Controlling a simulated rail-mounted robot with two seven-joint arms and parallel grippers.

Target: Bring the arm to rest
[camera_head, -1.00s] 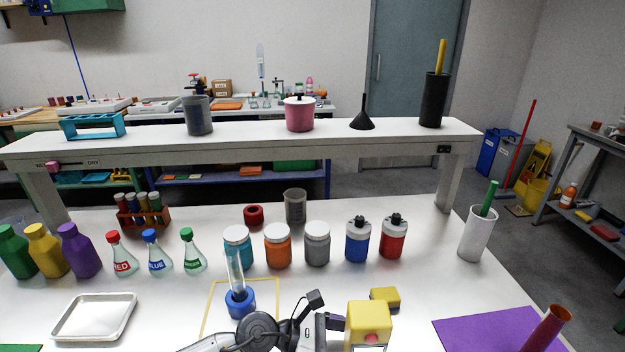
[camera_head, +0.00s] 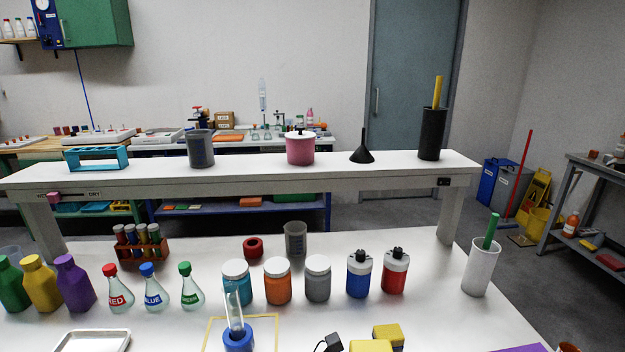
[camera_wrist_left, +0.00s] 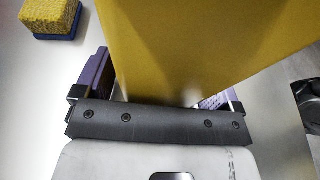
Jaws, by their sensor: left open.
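My left gripper (camera_wrist_left: 155,92) shows in the left wrist view, with its purple fingers spread apart. A large plain yellow block (camera_wrist_left: 200,45) fills the view between and beyond the fingers. I cannot tell whether the fingers touch it. A yellow sponge with a blue base (camera_wrist_left: 52,18) lies at the upper left of that view. In the head view, a dark part of my left arm (camera_head: 328,343) shows at the bottom edge, beside the yellow block (camera_head: 370,347) and the sponge (camera_head: 388,333). The fingers are hidden below that frame. My right gripper is not in view.
Lidded jars (camera_head: 277,282), flasks (camera_head: 154,290) and a white cup (camera_head: 481,268) stand on the white table. A blue-based tube holder (camera_head: 238,338) stands within a yellow outline. A raised shelf (camera_head: 250,171) crosses behind. The table right of the sponge is mostly clear.

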